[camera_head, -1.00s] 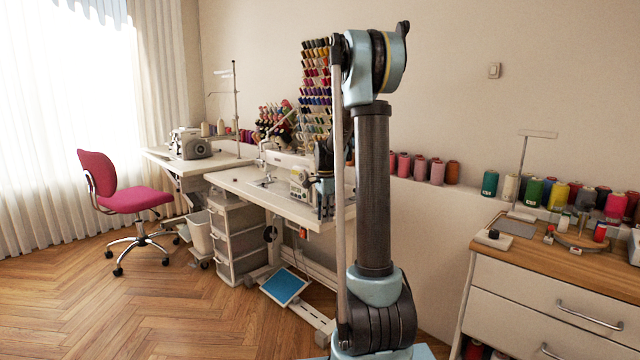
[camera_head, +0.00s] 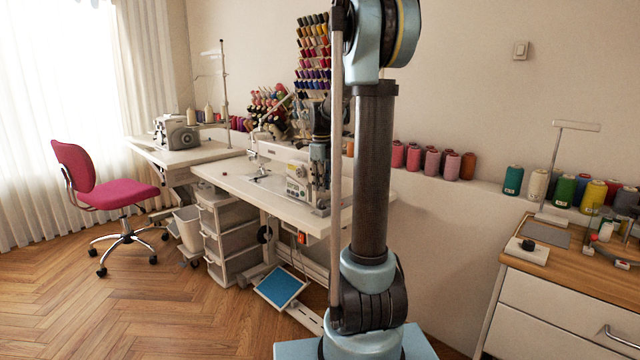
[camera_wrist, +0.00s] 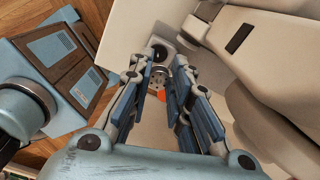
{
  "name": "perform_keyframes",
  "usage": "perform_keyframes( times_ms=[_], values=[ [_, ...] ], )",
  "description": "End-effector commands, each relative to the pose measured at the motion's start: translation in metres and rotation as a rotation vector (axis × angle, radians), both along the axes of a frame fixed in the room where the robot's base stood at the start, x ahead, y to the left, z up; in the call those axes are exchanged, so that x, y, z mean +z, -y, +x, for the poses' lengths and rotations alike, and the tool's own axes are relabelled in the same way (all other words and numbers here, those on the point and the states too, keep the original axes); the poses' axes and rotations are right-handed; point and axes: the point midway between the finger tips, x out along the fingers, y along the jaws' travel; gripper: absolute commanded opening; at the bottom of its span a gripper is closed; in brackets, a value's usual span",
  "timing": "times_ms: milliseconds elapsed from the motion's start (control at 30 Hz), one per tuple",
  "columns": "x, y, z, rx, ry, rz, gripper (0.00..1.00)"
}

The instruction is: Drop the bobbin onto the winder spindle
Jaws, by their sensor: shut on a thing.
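My gripper (camera_wrist: 165,70) points down over the white sewing table (camera_wrist: 128,32) in the wrist view, its blue-padded fingers closed on a small silvery piece with holes, apparently the bobbin (camera_wrist: 159,79). The fingers partly hide it. A dark round part (camera_wrist: 159,51) lies just beyond the fingertips; I cannot tell whether it is the winder spindle or whether the bobbin touches it. In the head view my gripper (camera_head: 319,172) is at the right end of the white sewing machine (camera_head: 298,183), partly behind my arm. The bobbin cannot be made out there.
The machine's pale body (camera_wrist: 265,50) rises close on the right in the wrist view. An orange patch (camera_wrist: 160,95) shows between the fingers. In the head view, a wooden-topped cabinet (camera_head: 545,268) stands right and a pink chair (camera_head: 100,185) left.

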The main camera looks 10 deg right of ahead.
Motion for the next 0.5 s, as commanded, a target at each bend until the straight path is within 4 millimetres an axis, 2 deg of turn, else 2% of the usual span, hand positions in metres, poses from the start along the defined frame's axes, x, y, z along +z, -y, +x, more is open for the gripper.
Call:
perform_keyframes(
  times_ms=[500],
  values=[
    [-0.030,-0.002,0.001,0.005,0.000,0.000,0.10]
  ],
)
